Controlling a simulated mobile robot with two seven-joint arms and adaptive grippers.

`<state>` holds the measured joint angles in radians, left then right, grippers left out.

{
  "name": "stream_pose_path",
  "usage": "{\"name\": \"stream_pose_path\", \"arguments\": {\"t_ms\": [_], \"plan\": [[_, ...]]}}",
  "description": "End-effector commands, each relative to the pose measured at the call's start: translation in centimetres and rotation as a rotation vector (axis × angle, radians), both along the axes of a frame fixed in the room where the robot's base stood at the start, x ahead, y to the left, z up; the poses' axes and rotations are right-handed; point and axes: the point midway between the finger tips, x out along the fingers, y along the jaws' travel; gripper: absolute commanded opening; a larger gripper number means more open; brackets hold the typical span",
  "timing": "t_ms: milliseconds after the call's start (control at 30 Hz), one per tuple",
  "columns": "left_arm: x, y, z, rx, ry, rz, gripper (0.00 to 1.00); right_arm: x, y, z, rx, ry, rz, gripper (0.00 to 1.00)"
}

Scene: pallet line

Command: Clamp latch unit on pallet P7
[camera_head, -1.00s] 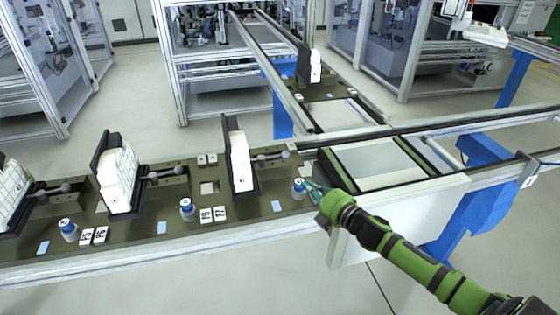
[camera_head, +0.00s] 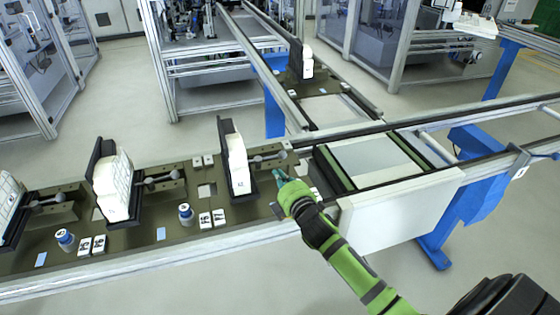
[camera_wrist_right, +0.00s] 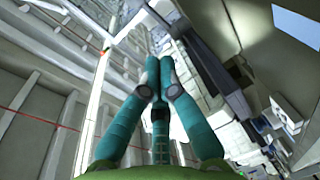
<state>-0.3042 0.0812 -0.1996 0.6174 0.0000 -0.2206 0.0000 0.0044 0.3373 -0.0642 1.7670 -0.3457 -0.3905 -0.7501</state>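A row of dark pallets (camera_head: 130,232) lies on the conveyor at the left. Each latch unit is a white block in a black bracket with a ball-ended lever beside it. The nearest unit to my right gripper has a white block (camera_head: 236,165) standing upright and a lever with a grey knob (camera_head: 283,155). The pallet labels (camera_head: 212,219) are too small to read surely, so I cannot confirm which is P7. My right gripper (camera_head: 279,176) is just below that knob, apparently apart from it. In the wrist view its teal fingers (camera_wrist_right: 158,66) come together with nothing visible between them. My left gripper is out of view.
Two more units (camera_head: 114,187) stand to the left, with blue-capped white cylinders (camera_head: 186,214) on the pallets. Another pallet unit (camera_head: 302,62) stands on the far conveyor branch. A white panel (camera_head: 400,212) and conveyor rails are at the right.

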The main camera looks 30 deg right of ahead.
Motion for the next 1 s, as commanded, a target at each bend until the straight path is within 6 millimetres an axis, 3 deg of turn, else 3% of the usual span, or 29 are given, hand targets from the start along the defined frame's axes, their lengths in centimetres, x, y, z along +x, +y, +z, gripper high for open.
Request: {"name": "stream_pose_path", "arguments": {"t_ms": [200,400,1000], "plan": [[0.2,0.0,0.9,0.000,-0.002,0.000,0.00,3.8,-0.4,-0.3,0.000,0.001,0.000,0.00],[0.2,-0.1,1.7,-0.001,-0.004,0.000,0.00,5.2,-2.4,-0.9,0.000,0.001,0.000,0.00],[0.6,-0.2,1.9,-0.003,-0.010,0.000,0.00,6.1,-3.6,-1.3,-0.001,0.000,0.001,0.00]]}}
